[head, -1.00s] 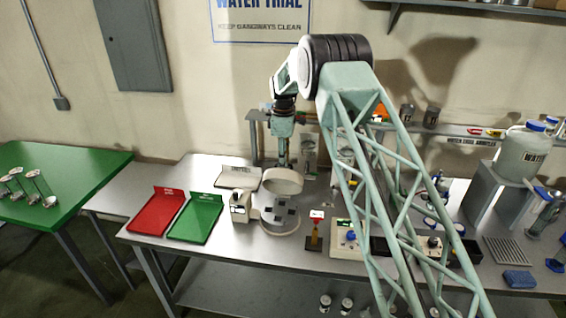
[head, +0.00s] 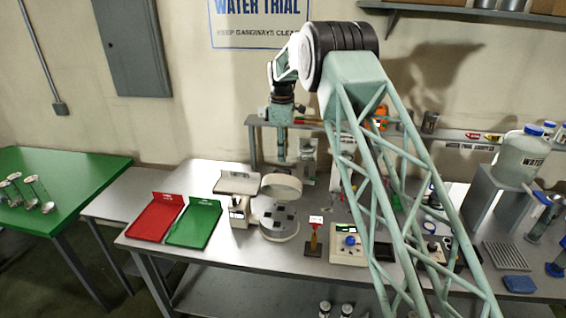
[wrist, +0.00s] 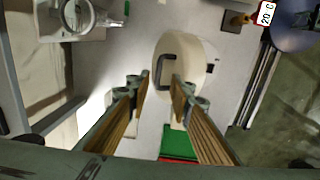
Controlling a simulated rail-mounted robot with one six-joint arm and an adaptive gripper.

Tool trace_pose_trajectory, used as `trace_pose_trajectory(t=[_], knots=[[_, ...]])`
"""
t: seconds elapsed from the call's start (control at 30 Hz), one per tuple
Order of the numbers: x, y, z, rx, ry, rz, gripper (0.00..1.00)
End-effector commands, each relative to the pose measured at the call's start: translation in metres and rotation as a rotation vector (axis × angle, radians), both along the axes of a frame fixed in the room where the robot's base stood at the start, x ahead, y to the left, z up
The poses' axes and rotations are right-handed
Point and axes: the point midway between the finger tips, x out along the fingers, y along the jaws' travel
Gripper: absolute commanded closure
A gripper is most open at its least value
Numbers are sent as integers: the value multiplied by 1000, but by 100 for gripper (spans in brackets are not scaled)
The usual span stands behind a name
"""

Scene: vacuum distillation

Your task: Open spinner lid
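The spinner is a round white device on the metal bench. Its base (head: 279,223) shows a dark-patterned inside, and its pale round lid (head: 281,186) stands raised above the base, tilted open. In the wrist view the white lid (wrist: 196,62) shows with a dark C-shaped handle (wrist: 160,72) on it. My gripper (head: 281,158) points down just above the lid, with a small gap between them. The hinge is hidden.
A red tray (head: 155,216) and a green tray (head: 194,222) lie left of the spinner. A white box-shaped instrument (head: 239,212) stands close on its left. A small brown stand (head: 314,240) and a control unit with a blue knob (head: 348,244) are on its right. A shelf runs behind.

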Motion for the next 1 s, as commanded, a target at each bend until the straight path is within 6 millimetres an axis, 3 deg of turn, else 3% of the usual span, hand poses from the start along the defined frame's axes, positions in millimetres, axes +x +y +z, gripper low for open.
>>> trace_pose_trajectory(t=[0.3, 0.8, 1.0], knots=[[-3, 1, 38, 0, -1, 0, 80], [-3, 0, 48, 0, 0, 0, 80], [-4, -1, 47, -8, -7, 18, 97]])
